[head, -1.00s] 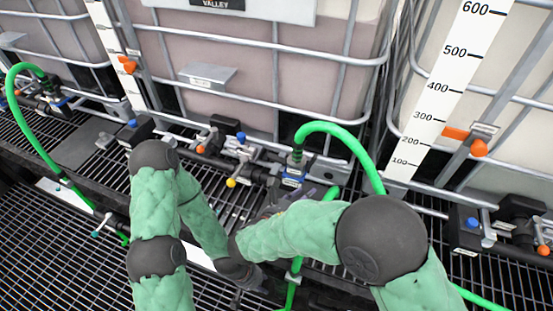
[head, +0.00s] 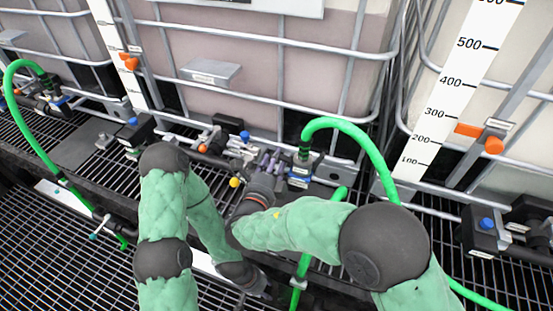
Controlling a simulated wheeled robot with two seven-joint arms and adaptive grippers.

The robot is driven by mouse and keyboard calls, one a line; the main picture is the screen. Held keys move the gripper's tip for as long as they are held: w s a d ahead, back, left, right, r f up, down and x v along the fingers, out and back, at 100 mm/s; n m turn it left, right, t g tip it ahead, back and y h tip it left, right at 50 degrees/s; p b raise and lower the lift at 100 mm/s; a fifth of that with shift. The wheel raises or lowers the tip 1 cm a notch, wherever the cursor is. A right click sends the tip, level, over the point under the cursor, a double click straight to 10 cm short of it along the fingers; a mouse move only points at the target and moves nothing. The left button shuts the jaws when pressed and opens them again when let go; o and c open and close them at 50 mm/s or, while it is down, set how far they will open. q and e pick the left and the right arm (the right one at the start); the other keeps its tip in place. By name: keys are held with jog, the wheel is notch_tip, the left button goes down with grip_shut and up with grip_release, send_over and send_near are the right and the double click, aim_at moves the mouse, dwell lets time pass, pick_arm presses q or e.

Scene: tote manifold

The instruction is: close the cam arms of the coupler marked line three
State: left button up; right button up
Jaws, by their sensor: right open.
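The coupler (head: 300,170) with a blue band sits at the middle tank's outlet, at the end of a looping green hose (head: 352,130). Its marking is too small to read, and I cannot make out its cam arms. My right gripper (head: 270,161) is open, its grey-purple fingers just left of the coupler, over the outlet pipe. I cannot tell whether they touch anything. My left gripper (head: 262,290) is low in the view beside the walkway's edge; its fingers are too unclear to judge.
Caged tanks (head: 260,60) stand along the back. A valve with a blue knob (head: 244,136) and a yellow knob (head: 235,182) lie left of my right gripper. Another green hose (head: 303,270) runs down below the coupler.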

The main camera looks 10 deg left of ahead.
jog(key=shift+w+d, duration=0.15)
jog(key=shift+w, duration=1)
grip_shut()
